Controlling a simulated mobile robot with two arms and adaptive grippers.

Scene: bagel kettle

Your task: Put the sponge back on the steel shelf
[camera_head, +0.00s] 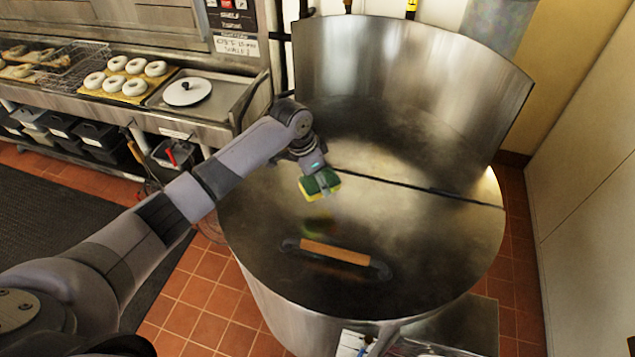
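My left gripper (321,183) is shut on a green and yellow sponge (308,188). It holds the sponge above the large round steel kettle's flat lid, and a blurred green-yellow reflection shows on the lid below. A steel surface (470,325) beside the kettle shows at the bottom right; I cannot tell whether it is the steel shelf. Small white and green items show at the bottom edge, partly cut off. My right gripper is not in view.
The kettle lid (440,240) has a wooden handle (335,252) at its front and a dark seam across it. A tall curved steel panel (400,70) stands behind.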

